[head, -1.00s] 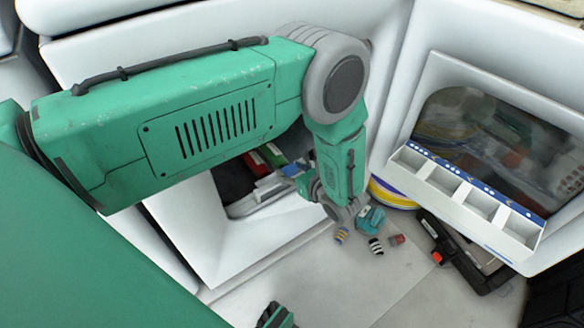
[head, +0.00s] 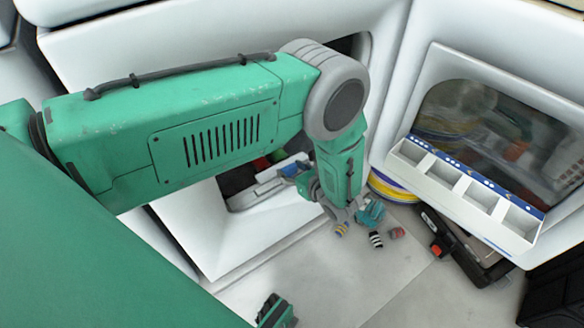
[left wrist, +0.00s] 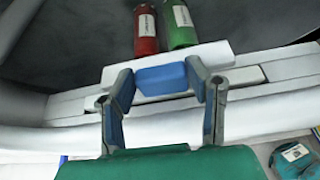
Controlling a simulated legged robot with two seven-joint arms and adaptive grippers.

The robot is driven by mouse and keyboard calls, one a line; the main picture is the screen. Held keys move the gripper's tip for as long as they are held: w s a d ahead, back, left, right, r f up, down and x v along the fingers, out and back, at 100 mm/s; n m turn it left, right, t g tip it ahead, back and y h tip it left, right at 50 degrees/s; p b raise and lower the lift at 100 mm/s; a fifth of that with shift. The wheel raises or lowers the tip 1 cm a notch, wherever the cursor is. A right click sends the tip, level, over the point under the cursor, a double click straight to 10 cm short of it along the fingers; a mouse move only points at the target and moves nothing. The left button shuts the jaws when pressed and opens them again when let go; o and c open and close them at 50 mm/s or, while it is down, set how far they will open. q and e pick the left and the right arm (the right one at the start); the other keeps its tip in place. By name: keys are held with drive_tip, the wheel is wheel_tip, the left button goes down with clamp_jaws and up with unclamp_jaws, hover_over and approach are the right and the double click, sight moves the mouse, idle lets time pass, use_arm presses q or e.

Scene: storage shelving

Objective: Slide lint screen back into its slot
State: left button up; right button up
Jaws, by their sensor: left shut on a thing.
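The lint screen shows in the left wrist view as a pale flat piece with a blue grip (left wrist: 162,78). In the head view, the pale piece (head: 262,188) lies at the opening in the white housing, partly hidden by my arm. My left gripper (left wrist: 160,88) is shut on the blue grip, one finger at each side. In the head view, my left gripper (head: 300,172) is at the opening's right side. The slot is a long pale channel (left wrist: 70,107) along the opening's edge; the screen lies over it. I cannot tell how deep it sits.
Red (left wrist: 146,30) and green (left wrist: 181,27) cylinders stand just behind the screen. Small striped items (head: 376,240) and a teal item (head: 371,212) lie on the floor below. A white divided bin (head: 465,195) hangs at right. A black case (head: 465,250) is below it.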

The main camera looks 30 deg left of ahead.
use_arm(q)
drive_tip(key=shift+f, duration=0.3)
drive_tip(key=o, duration=1.3)
drive_tip(key=shift+f, duration=0.1)
drive_tip(key=shift+d, duration=0.1)
drive_tip(key=v, duration=1.2)
drive_tip(key=shift+f, duration=0.1)
